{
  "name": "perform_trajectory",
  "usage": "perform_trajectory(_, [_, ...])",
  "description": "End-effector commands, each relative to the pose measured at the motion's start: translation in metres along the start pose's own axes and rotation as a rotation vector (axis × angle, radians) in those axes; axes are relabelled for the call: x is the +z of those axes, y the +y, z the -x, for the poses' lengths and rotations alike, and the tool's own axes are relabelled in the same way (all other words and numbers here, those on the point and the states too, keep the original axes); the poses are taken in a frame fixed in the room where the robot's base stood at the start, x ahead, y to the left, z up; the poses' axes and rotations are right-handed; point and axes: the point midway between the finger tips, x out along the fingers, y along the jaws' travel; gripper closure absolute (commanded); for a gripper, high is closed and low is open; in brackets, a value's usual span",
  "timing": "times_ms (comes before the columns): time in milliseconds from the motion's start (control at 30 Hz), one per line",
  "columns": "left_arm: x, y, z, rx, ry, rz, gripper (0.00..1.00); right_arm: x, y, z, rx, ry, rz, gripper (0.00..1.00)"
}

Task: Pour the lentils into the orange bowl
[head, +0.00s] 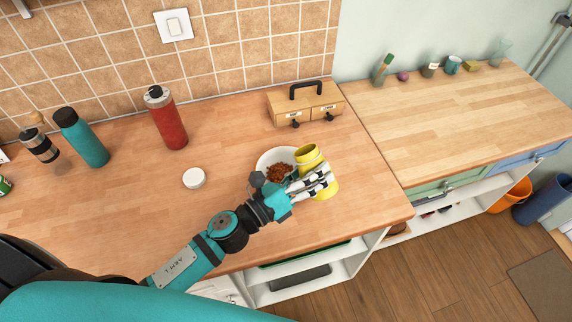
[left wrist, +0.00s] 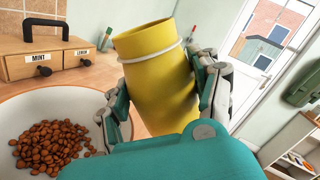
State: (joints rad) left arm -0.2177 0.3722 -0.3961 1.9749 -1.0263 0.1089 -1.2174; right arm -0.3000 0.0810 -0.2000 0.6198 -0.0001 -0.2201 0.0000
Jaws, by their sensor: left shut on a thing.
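My left gripper (head: 316,181) is shut on a yellow cylindrical container (head: 308,153) with a thin white band near its top. The container also shows in the left wrist view (left wrist: 160,75), between the fingers, its mouth up and leaning slightly to the left. Its inside is hidden. Just left of it stands a round bowl (head: 263,160), white inside; I cannot make out clear orange on it. A heap of brown lentils (head: 279,173) lies in the bowl, seen also in the left wrist view (left wrist: 52,145). My right gripper is not in view.
A wooden box with small drawers (head: 305,105) and a black handle stands behind the bowl. A white lid (head: 194,178), a red bottle (head: 167,117), a teal bottle (head: 81,137) and a grinder (head: 40,145) stand to the left. The counter between them is clear.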

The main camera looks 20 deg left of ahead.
Motion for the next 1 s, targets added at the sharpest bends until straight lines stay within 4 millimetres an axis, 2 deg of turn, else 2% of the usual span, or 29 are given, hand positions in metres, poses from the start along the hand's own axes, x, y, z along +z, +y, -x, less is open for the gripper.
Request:
perform_trajectory(133, [-0.021, 0.002, 0.000, 0.000, 0.021, -0.151, 0.75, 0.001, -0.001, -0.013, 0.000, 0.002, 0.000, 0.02])
perform_trajectory(200, [-0.018, -0.008, -0.001, -0.001, 0.034, -0.254, 0.75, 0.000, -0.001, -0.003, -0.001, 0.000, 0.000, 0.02])
perform_trajectory(400, [-0.030, -0.017, -0.002, 0.001, 0.066, -0.499, 0.75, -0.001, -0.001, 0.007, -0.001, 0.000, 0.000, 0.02])
perform_trajectory(600, [-0.036, -0.020, -0.003, 0.003, 0.082, -0.623, 0.75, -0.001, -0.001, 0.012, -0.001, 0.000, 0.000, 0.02])
perform_trajectory(767, [-0.025, -0.029, -0.004, 0.002, 0.084, -0.645, 0.75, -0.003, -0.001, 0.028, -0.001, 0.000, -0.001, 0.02])
perform_trajectory(1000, [0.005, -0.052, -0.007, 0.002, 0.084, -0.644, 0.75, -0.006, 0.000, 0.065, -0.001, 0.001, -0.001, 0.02])
